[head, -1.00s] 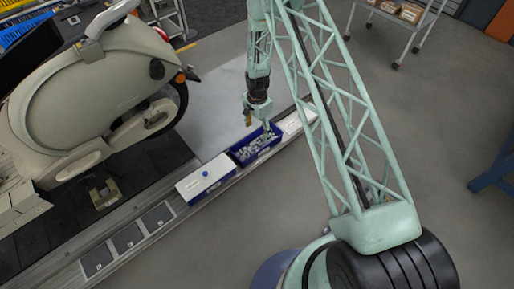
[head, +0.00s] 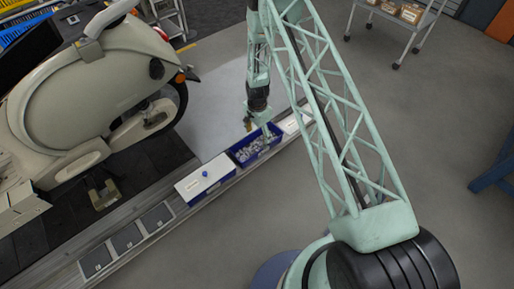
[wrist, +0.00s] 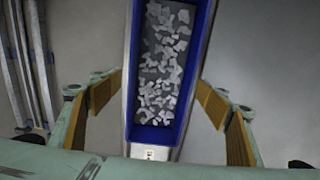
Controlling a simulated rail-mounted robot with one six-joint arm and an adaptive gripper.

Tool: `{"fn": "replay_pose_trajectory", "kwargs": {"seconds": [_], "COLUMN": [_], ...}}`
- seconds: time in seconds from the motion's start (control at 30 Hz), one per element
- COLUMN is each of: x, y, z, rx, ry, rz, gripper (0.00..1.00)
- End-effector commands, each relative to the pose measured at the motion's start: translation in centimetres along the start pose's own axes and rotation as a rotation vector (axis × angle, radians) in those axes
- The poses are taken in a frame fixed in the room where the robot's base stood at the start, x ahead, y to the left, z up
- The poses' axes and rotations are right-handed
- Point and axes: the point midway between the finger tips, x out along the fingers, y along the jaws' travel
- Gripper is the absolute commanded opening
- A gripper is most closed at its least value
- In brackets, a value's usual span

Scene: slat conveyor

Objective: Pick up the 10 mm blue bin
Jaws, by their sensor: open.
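A blue bin (head: 263,155) holding many small grey-white pieces sits on the slat conveyor, between two white-topped boxes. I cannot read its size on any label. My gripper (head: 257,125) is just above this bin, toward its far right part. In the wrist view the bin (wrist: 150,134) runs lengthwise between the two spread fingers of my gripper (wrist: 160,110). The fingers, with yellow-brown pads, are open, one on each side, with a visible gap to the bin walls. A small white label shows at the bin's near end.
A white-topped blue box (head: 205,178) with a blue knob stands left of the bin, and another white-topped box (head: 295,122) stands right. A beige scooter (head: 85,85) is at the left. The grey floor (head: 420,170) at right is clear.

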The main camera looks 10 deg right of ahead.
Motion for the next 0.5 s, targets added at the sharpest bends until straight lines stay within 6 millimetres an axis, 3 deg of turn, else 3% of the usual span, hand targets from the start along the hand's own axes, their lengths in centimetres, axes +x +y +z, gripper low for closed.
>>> {"fn": "replay_pose_trajectory", "kwargs": {"seconds": [0.5], "x": [4.3], "y": [-0.2], "z": [-0.1], "rx": [0.0], "ry": [-0.001], "rz": [0.001], "gripper": [0.69]}}
